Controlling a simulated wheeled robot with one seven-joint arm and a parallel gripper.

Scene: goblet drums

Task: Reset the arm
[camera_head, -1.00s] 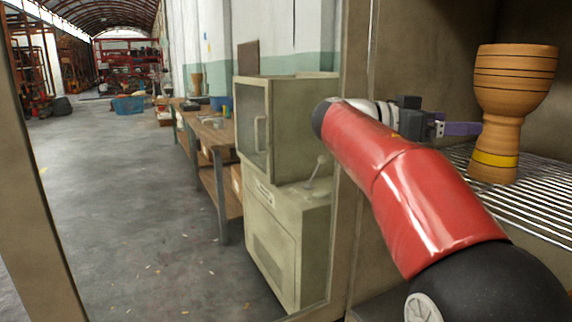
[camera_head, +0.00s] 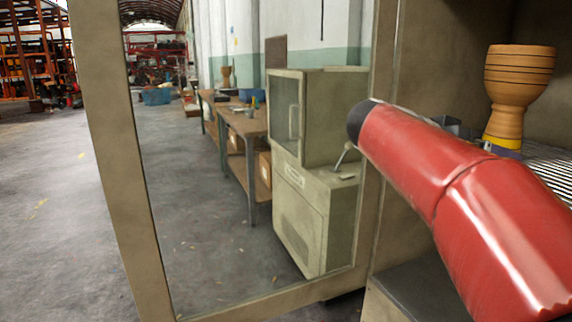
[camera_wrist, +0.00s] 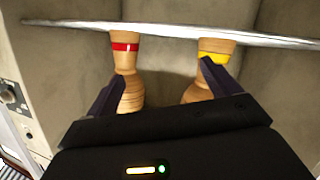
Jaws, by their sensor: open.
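A wooden goblet drum with a yellow band (camera_head: 515,88) stands upright on a wire rack (camera_head: 550,165) inside a cabinet at the right of the head view. In the wrist view, this yellow-banded drum (camera_wrist: 213,52) is at right and a red-banded drum (camera_wrist: 125,58) is at left. In the head view my red arm hides most of the gripper; a purple finger (camera_head: 502,150) overlaps the base of the yellow-banded drum. Contact cannot be told.
The open glass door's frame (camera_head: 110,150) stands left of my arm. A beige machine (camera_head: 318,190) and wooden benches (camera_head: 250,125) show through the glass. A pale bar (camera_wrist: 175,31) crosses the wrist view. Floor (camera_head: 50,220) at far left is clear.

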